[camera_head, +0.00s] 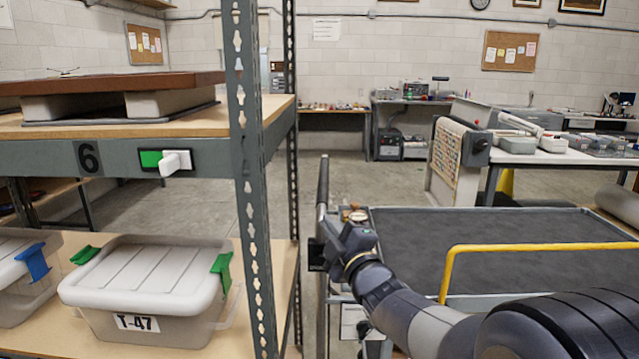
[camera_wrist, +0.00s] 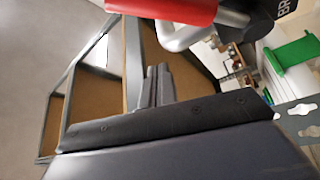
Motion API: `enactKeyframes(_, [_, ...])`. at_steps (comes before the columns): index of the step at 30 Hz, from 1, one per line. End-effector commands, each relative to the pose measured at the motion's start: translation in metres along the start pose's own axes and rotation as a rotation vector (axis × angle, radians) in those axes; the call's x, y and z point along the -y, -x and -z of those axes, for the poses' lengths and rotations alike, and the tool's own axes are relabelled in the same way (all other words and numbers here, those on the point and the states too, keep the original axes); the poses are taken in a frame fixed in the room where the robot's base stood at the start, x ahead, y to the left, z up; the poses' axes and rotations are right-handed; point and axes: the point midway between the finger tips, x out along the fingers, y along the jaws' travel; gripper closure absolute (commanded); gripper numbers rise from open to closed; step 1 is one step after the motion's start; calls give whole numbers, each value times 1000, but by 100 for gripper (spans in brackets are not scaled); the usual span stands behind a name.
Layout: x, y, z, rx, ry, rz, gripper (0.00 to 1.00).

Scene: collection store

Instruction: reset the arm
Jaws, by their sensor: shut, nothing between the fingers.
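My arm reaches from the lower right of the head view to beside the shelf's front post, over the near left corner of the dark-topped cart (camera_head: 470,235). In the wrist view the two dark fingers of my gripper (camera_wrist: 156,72) are together, with nothing between them. The fingertips cannot be made out clearly in the head view.
A metal shelf post (camera_head: 255,190) stands left of my arm. The shelf holds a lidded grey bin marked T-47 (camera_head: 150,285). A yellow rail (camera_head: 520,248) crosses the cart. A red cylinder (camera_wrist: 165,10) and a green part (camera_wrist: 292,52) are close in the wrist view.

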Motion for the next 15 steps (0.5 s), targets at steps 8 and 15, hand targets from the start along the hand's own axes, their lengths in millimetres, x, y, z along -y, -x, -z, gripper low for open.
enactKeyframes(8, [-2,-4,11,-18,98,60,100])
enactKeyframes(15, [1,-7,17,-21,181,109,100])
